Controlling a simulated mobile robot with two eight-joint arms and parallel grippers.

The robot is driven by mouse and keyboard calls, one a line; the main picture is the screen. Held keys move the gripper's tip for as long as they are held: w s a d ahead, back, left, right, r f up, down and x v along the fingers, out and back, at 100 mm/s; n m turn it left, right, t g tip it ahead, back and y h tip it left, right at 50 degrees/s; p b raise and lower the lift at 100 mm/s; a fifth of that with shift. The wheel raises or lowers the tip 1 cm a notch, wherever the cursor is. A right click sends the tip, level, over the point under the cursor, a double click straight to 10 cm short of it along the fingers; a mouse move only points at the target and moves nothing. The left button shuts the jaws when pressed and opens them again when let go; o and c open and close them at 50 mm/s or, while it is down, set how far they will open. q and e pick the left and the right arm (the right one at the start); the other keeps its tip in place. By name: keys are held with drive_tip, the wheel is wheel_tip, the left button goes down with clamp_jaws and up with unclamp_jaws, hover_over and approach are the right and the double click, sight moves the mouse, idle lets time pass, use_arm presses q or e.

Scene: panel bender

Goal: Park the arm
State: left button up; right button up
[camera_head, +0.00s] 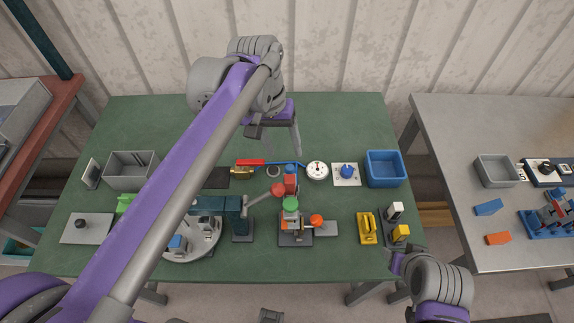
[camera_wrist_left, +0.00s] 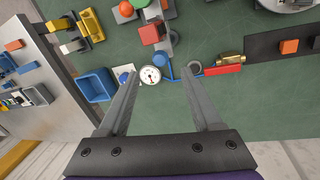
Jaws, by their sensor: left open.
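My left gripper (camera_head: 284,150) reaches over the back of the green table (camera_head: 330,115) with its fingers pointing down. In the left wrist view the two grey fingers (camera_wrist_left: 160,78) are spread wide with nothing held between them. A white round gauge (camera_wrist_left: 151,75) shows beyond and between them, apart from the fingers. My left arm crosses the head view diagonally from the lower left. My right arm's wrist (camera_head: 440,283) is at the lower right, by the table's front right corner. Its fingers cannot be made out.
Near the left gripper are a red-handled valve (camera_head: 243,171), a white gauge (camera_head: 317,170) and a blue bin (camera_head: 385,168). A clamp fixture with a green knob (camera_head: 291,204) stands in front. A grey bin (camera_head: 131,170) is left. A corrugated wall (camera_head: 340,50) stands behind; a grey table (camera_head: 450,130) is right.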

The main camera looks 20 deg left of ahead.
sight(289, 166)
use_arm(q)
drive_tip(key=f, duration=0.3)
drive_tip(key=d+f, duration=0.1)
drive_tip(key=f, duration=0.4)
drive_tip(key=shift+w+d+f, duration=0.1)
drive_tip(key=shift+d+f, duration=0.2)
drive_tip(key=shift+f, duration=0.05)
clamp_jaws()
idle(0.9)
